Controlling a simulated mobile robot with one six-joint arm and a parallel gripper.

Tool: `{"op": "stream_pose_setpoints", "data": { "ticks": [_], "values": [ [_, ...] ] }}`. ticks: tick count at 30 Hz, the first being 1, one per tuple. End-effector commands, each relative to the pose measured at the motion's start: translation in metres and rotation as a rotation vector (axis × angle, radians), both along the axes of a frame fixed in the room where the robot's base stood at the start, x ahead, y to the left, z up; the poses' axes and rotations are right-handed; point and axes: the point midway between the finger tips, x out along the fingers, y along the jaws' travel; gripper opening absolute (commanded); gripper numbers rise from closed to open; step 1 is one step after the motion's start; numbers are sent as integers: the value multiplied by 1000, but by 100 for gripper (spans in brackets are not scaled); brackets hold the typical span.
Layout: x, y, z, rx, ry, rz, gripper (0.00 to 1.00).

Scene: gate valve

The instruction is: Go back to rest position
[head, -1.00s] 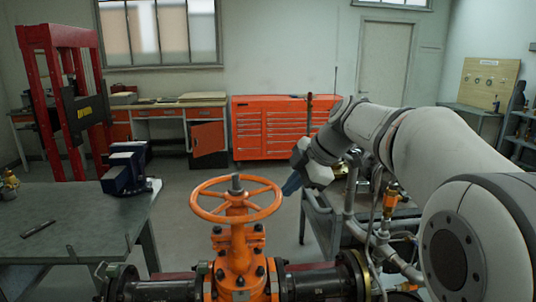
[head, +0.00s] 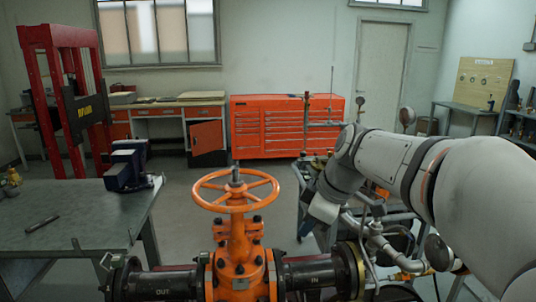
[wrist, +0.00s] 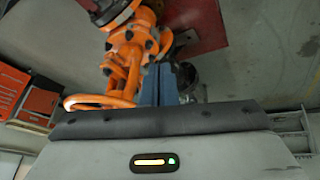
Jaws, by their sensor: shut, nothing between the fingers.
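The orange gate valve (head: 238,245) stands upright in a dark pipe run at the lower middle of the head view, its orange handwheel (head: 235,190) on top. My gripper (head: 306,228) hangs to the right of the valve, apart from the handwheel and a little below its level, pointing down. In the wrist view the blue fingers of my gripper (wrist: 168,83) are together with nothing between them. The valve's orange body (wrist: 128,45) and part of the handwheel (wrist: 95,103) show to the left of the fingers there.
A grey workbench (head: 85,215) with a dark blue vise (head: 127,168) is on the left. A cart with pipes and gauges (head: 395,262) stands close on the right, under my arm. An orange tool cabinet (head: 285,125) is at the back. Open floor lies behind the valve.

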Motion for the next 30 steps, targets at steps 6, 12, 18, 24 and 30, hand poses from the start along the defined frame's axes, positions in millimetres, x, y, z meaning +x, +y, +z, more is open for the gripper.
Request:
{"op": "stream_pose_setpoints", "data": {
  "ticks": [6, 12, 18, 24, 30],
  "values": [
    [-67, -26, -42, -15, 138, -445, 0],
    [-127, -50, -85, -13, 210, -861, 0],
    [-163, -64, -113, 2, 228, -1127, 0],
    [-173, -69, -122, 10, 231, -1204, 0],
    [-173, -69, -121, 11, 232, -1205, 0]
  ]
}}
